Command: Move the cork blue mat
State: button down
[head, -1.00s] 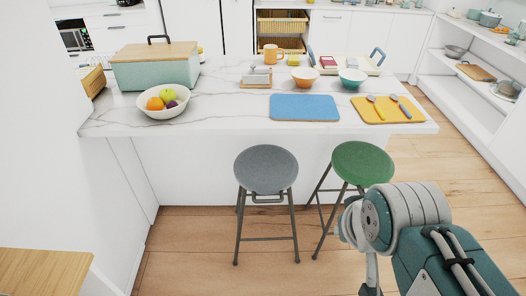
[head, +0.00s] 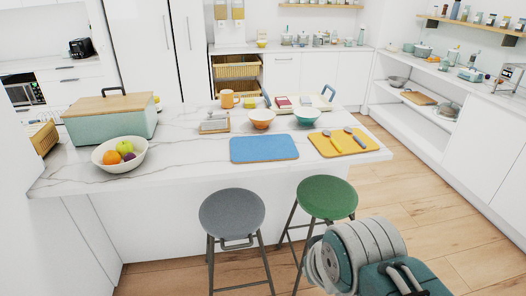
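The blue mat (head: 264,149) lies flat on the white marble island top (head: 190,150), near its front edge, with nothing on it. A yellow mat (head: 323,147) with two utensils lies just to its right. My arm shows at the lower right of the head view, well short of the island top. My gripper is out of the frame, so its fingers cannot be seen.
A grey stool (head: 232,212) and a green stool (head: 327,197) stand before the island. A fruit bowl (head: 105,163) and a lidded teal box (head: 110,122) are at the left. An orange bowl (head: 262,120) and a teal bowl (head: 306,118) stand behind the mats.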

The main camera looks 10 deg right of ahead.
aim_at(277, 147)
jog(key=i+l, duration=0.7)
jog(key=i, duration=0.25)
jog(key=i+l, duration=0.35)
jog(key=i+z, duration=0.05)
jog(key=i, duration=0.05)
